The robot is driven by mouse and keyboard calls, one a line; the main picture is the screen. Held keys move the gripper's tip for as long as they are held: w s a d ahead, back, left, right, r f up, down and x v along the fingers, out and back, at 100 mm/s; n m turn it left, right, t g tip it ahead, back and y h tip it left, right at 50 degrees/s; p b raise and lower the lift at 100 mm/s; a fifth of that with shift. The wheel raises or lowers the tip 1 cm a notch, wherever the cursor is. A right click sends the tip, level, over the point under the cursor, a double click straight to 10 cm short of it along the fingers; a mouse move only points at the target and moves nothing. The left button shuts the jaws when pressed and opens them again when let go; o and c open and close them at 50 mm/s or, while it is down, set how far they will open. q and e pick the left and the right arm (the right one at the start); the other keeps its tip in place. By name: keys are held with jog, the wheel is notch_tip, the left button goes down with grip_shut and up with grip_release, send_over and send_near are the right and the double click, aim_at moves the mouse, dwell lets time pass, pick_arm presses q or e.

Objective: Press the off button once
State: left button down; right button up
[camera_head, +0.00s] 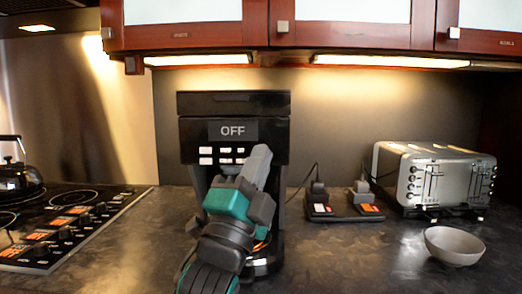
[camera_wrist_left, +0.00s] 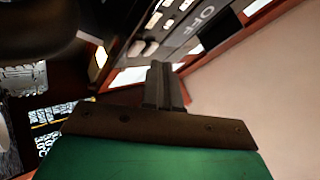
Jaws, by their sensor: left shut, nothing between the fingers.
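A black coffee machine (camera_head: 187,133) stands on the counter in the middle of the head view. Its dark panel (camera_head: 232,130) reads "OFF", with two rows of small pale buttons (camera_head: 206,150) below it. My left gripper (camera_head: 260,152) is shut and empty, its fingertips up in front of the right part of the button rows, hiding some of the buttons. Whether it touches the machine cannot be told. In the left wrist view the shut fingers (camera_wrist_left: 160,75) point toward the tilted machine front, where the "OFF" panel (camera_wrist_left: 205,15) and some buttons (camera_wrist_left: 150,48) show.
A stove (camera_head: 65,220) with a kettle (camera_head: 18,178) is at the left. A power strip (camera_head: 342,206) with plugs, a silver toaster (camera_head: 435,178) and a grey bowl (camera_head: 454,246) are at the right. Red wooden cabinets (camera_head: 200,35) hang above.

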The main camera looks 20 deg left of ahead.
pick_arm(q)
jog(key=shift+s, duration=0.3)
jog(key=shift+d, duration=0.1)
jog(key=s, duration=0.2)
jog(key=s+d, duration=0.1)
jog(key=s, duration=0.1)
jog(key=shift+s+d, duration=0.15)
jog(key=shift+s, duration=0.25)
dwell(0.5)
